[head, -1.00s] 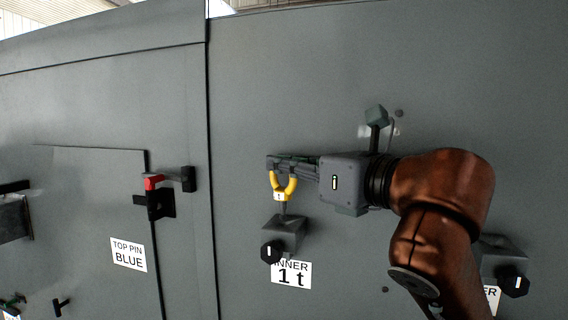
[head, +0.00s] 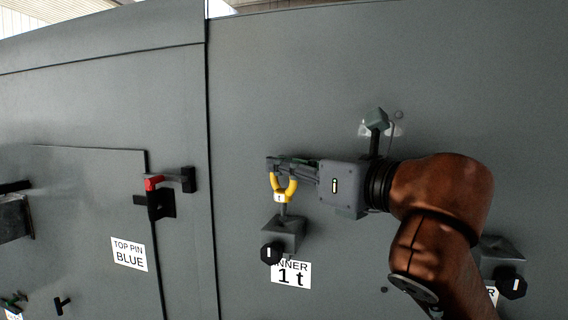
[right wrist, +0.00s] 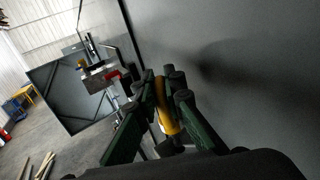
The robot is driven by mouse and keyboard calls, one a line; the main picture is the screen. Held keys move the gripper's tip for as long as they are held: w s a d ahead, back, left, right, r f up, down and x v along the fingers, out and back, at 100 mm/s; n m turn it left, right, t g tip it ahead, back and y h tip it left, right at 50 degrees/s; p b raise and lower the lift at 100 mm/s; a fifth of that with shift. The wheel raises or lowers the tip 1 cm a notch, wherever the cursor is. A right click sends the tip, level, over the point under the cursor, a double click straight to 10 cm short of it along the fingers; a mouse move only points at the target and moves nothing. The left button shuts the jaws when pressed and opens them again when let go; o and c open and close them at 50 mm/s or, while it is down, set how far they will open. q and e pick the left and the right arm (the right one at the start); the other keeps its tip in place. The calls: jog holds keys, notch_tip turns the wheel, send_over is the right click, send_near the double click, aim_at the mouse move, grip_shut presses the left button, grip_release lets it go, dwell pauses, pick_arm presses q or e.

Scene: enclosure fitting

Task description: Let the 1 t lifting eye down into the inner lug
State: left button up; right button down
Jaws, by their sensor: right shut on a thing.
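The yellow lifting eye (head: 291,190) has a small white tag and stands upright, its shank pointing down at the inner lug. My right gripper (head: 275,163) is shut on the top of the eye; in the right wrist view the yellow eye (right wrist: 166,112) shows between the dark green fingers (right wrist: 163,98). The inner lug (head: 284,231) is a grey block on the wall with a black knob (head: 271,253), above the "INNER 1 t" label (head: 291,274). The shank's lower end meets the lug's top; how deep it sits I cannot tell. My left gripper is not in view.
A second lug (head: 497,254) with a black knob (head: 511,286) is at the right, partly behind my arm. A grey-green block on a bracket (head: 377,120) juts from the wall above my wrist. A red-and-black latch (head: 160,190) is on the left panel.

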aim_at(289, 193)
jog(key=shift+f+b, duration=1.35)
jog(key=shift+f, duration=0.95)
dwell(0.4)
jog(key=c, duration=1.9)
grip_release()
jog(key=shift+c, duration=0.2)
jog(key=v, duration=1.2)
